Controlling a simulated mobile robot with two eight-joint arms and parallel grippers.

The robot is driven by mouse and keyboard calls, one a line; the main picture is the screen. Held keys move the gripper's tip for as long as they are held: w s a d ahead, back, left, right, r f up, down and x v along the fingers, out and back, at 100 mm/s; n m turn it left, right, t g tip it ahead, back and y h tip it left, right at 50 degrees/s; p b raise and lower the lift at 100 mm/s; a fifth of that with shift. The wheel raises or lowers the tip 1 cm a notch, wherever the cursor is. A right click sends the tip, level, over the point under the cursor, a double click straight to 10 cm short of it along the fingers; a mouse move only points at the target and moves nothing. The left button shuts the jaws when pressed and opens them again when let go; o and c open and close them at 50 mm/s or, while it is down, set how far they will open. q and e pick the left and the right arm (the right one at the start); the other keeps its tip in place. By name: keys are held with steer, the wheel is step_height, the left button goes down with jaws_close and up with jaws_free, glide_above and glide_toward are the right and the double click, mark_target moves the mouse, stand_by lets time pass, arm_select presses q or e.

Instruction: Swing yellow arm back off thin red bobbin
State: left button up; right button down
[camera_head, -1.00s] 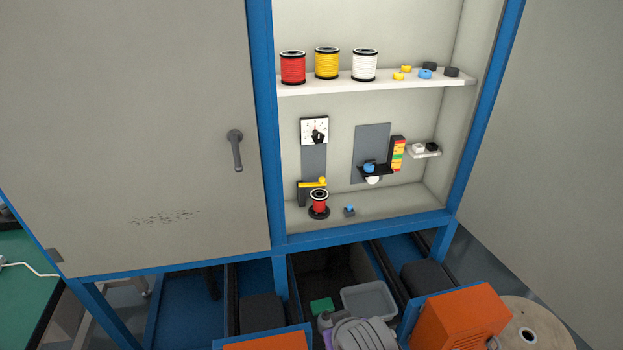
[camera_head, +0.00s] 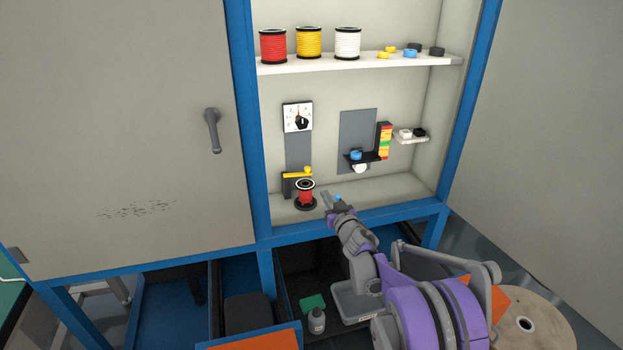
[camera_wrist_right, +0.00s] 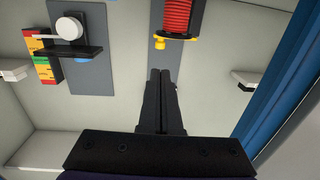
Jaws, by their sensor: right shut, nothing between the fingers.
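The thin red bobbin (camera_head: 305,191) stands upright on a black base on the cabinet's lower shelf. The yellow arm (camera_head: 294,174) lies level just behind and above its top, with a round yellow knob (camera_head: 307,169) at its right end. My right gripper (camera_head: 325,198) is shut and empty, just right of the bobbin and apart from it. The right wrist view shows the shut fingers (camera_wrist_right: 160,72) pointing toward the red bobbin (camera_wrist_right: 180,16), with yellow parts beside its black flange. Whether the arm touches the bobbin is unclear. My left gripper is out of view.
A dial (camera_head: 297,117) is on the panel above the yellow arm. A black bracket (camera_head: 362,157) and a coloured block stack (camera_head: 384,141) are to the right. Red, yellow and white spools (camera_head: 347,43) stand on the upper shelf. A blue post (camera_head: 248,120) borders the left side.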

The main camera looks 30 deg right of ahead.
mark_target(309, 170)
steer(key=w, duration=0.4)
steer(key=w+d+p, duration=0.1)
steer(key=w, duration=0.4)
steer(key=w+d, duration=0.1)
steer(key=w, duration=0.3)
steer(key=shift+w+f, duration=0.15)
steer(key=shift+w, duration=0.2)
